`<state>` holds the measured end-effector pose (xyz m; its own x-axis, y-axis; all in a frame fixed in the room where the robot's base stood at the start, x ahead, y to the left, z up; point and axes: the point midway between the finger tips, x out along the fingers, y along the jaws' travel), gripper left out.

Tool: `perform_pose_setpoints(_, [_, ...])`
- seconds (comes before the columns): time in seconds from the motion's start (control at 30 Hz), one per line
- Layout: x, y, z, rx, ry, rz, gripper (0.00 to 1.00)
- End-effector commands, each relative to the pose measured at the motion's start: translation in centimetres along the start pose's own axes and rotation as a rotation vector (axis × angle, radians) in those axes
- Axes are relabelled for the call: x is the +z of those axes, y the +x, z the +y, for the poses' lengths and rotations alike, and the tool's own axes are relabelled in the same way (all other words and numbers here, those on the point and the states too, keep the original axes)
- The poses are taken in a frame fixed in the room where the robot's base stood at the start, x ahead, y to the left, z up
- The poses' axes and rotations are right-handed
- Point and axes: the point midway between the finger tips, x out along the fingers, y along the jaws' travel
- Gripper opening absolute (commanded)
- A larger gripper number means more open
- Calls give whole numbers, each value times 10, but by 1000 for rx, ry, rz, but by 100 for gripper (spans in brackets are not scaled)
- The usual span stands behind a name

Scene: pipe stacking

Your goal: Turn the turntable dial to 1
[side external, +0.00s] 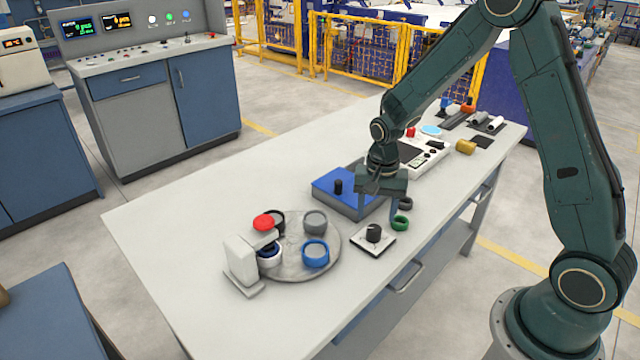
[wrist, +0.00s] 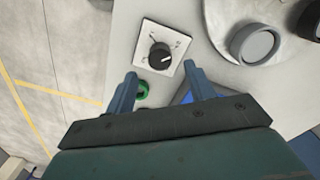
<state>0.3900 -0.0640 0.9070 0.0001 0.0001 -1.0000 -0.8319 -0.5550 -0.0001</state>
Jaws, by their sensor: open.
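The turntable dial is a black knob (side external: 373,233) on a white square plate (side external: 385,246), at the front edge of the table. In the wrist view the black knob (wrist: 160,56) sits ahead of my fingers, with small marks around it too blurred to read. The round grey turntable (side external: 325,268) lies left of the dial and carries several cups and rings. My gripper (side external: 376,208) is open and empty, pointing down above the table, behind and slightly right of the dial. Its two fingers (wrist: 158,90) show apart in the wrist view, not touching the knob.
A blue-topped box (side external: 330,184) with a black knob stands beside my gripper. A white dispenser-like stand (side external: 240,262) rises at the turntable's left. The table's left end is clear.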

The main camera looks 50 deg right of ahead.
Motion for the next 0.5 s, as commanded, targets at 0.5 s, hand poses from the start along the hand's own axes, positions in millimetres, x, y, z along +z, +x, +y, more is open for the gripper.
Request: perform_pose_setpoints(0.5, [0, 55, 0, 1, 0, -1, 54])
